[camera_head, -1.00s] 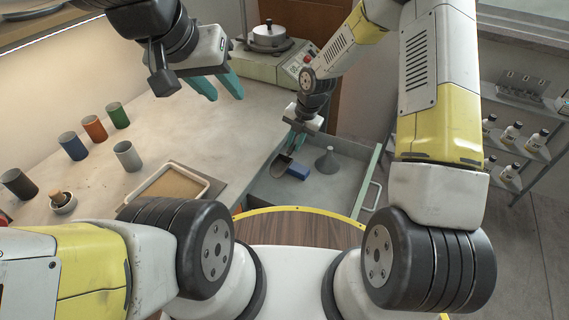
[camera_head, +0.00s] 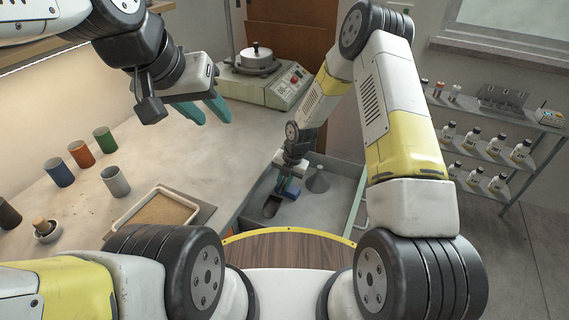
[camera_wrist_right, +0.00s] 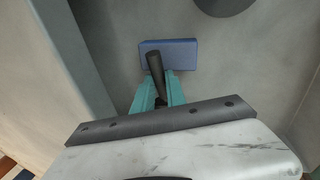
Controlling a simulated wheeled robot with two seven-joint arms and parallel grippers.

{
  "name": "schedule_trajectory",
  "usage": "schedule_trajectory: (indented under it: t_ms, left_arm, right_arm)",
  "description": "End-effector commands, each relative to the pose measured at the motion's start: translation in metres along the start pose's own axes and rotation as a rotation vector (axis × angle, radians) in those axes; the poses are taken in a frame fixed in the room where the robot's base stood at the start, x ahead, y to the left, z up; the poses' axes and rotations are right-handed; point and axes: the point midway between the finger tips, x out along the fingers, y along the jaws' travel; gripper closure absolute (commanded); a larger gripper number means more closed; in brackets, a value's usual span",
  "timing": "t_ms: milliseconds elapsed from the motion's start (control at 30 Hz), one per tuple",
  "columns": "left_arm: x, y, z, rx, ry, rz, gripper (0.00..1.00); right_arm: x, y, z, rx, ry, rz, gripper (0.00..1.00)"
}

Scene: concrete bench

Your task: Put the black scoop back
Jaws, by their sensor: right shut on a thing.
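The black scoop (camera_head: 270,207) is low in the open grey drawer, its bowl toward the drawer's near left side. My right gripper (camera_head: 287,184) is shut on its handle. In the right wrist view the dark handle (camera_wrist_right: 155,68) sticks out between the teal fingers (camera_wrist_right: 160,92), and it overlaps the blue block. I cannot tell whether the scoop touches the drawer floor. My left gripper (camera_head: 213,115) is open and empty above the bench, its two teal fingers apart.
In the drawer (camera_head: 333,205), the blue block (camera_head: 291,192) lies close to my right gripper and a grey funnel (camera_head: 317,180) stands to the right. On the bench are several coloured cups (camera_head: 81,153), a sand tray (camera_head: 157,212), a mortar (camera_head: 46,232) and a scale-like device (camera_head: 262,80).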

Motion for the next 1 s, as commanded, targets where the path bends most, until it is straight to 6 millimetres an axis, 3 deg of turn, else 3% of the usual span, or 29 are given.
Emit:
schedule_trajectory:
  t_ms: [567,600,700,1000]
  left_arm:
    - [0.000,0.000,0.000,0.000,0.000,0.000,0.64]
    - [0.000,0.000,0.000,0.000,0.000,0.000,0.64]
    - [0.000,0.000,0.000,0.000,0.000,0.000,0.64]
    - [0.000,0.000,0.000,0.000,0.000,0.000,0.64]
  right_arm:
    - [0.012,-0.003,0.000,0.001,0.002,-0.001,1.00]
    - [0.012,-0.004,-0.001,0.001,0.002,-0.002,0.82]
    - [0.013,-0.005,-0.001,0.002,0.003,-0.003,0.62]
    - [0.014,-0.007,-0.001,0.004,0.005,-0.007,0.62]
